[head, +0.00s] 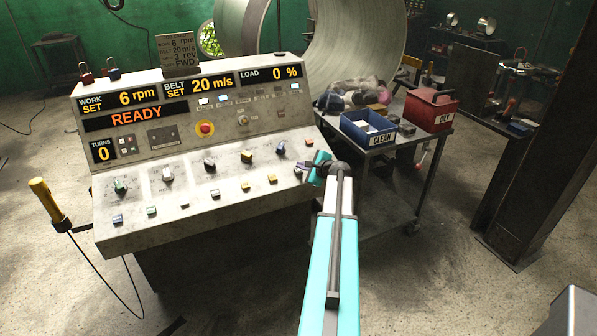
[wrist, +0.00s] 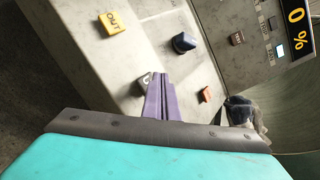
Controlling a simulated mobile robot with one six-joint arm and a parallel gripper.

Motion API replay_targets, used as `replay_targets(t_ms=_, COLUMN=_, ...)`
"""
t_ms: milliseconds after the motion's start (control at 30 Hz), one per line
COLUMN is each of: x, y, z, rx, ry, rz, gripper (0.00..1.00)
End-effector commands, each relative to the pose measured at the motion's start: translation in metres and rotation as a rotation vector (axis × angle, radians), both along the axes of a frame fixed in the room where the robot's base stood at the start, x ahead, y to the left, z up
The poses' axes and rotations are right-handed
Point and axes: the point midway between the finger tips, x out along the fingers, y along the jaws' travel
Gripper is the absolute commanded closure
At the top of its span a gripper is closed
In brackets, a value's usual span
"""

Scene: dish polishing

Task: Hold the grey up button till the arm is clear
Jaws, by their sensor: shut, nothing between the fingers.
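The grey up button (wrist: 144,80) is on the sloped front panel of the console, beside my fingertips in the wrist view and partly hidden by them. My gripper (wrist: 165,78) has its purple fingers shut together with nothing between them. The tips are at the panel right next to the grey button; I cannot tell whether they press it. In the head view my gripper (head: 303,168) is at the right end of the console's lower button row, and it hides that spot.
A blue knob (wrist: 184,42), a yellow OUT button (wrist: 112,22) and an orange button (wrist: 205,94) surround the fingers. The console display (head: 136,117) reads READY. A cart with a blue CLEAN bin (head: 368,136) and a red bin (head: 430,110) stands right of my arm.

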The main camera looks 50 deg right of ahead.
Motion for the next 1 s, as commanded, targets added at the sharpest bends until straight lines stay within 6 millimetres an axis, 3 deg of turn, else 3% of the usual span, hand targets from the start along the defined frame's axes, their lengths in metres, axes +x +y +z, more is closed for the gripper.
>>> replay_targets(t_ms=1000, x=0.0028, y=-0.0013, z=-0.0080, rx=0.000, ry=0.000, rz=0.000, gripper=1.00)
